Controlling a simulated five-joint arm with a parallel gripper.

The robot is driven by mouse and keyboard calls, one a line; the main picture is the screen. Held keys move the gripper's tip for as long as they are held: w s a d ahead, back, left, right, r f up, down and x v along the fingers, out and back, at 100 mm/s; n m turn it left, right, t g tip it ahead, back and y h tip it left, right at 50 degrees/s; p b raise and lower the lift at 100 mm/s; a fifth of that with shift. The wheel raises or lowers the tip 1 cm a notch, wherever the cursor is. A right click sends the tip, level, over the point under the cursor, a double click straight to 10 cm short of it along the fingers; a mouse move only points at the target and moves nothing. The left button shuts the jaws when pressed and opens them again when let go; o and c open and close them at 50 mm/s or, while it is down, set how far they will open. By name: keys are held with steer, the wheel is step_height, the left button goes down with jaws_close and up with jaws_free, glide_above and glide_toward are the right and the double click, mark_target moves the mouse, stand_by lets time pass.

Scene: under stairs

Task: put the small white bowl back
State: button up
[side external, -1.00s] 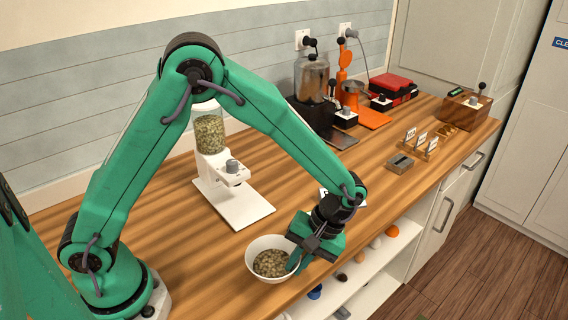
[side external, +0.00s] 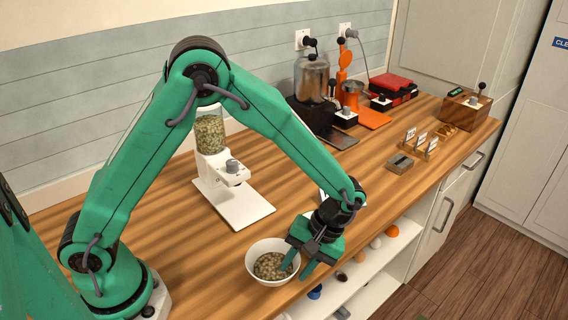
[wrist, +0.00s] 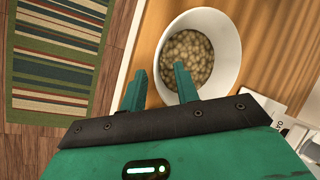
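The small white bowl (side external: 252,266) sits on the wooden counter near its front edge, upright, with brownish-green beans or pellets (side external: 268,266) in it. It also shows in the wrist view (wrist: 229,50). My gripper (side external: 295,272) is at the bowl's right side, pointing down. Its two fingers are spread apart in the wrist view (wrist: 160,80): one reaches over the inside of the bowl, the other is outside, with the near rim between them. I cannot tell whether either finger touches the bowl.
A white dispenser (side external: 210,135) with a clear hopper of similar pellets stands behind the bowl on a white base (side external: 240,206). A grinder (side external: 315,85), an orange machine (side external: 352,95) and a red case (side external: 392,86) stand farther back. Open shelves (side external: 365,290) lie below the counter.

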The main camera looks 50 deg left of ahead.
steer(key=shift+r, duration=0.1)
steer(key=v, duration=1.2)
steer(key=shift+d, duration=0.1)
steer(key=shift+r, duration=0.15)
steer(key=s+a+r+m+t+h, duration=0.25)
steer(key=s+a+r+t, duration=0.3)
steer(key=a+r, duration=0.5)
steer(key=s+a+r+m+t, duration=0.1)
steer(key=s+a+m+t, duration=0.3)
steer(key=s+a, duration=0.3)
steer(key=shift+s+t, duration=0.45)
steer(key=shift+s, duration=0.8)
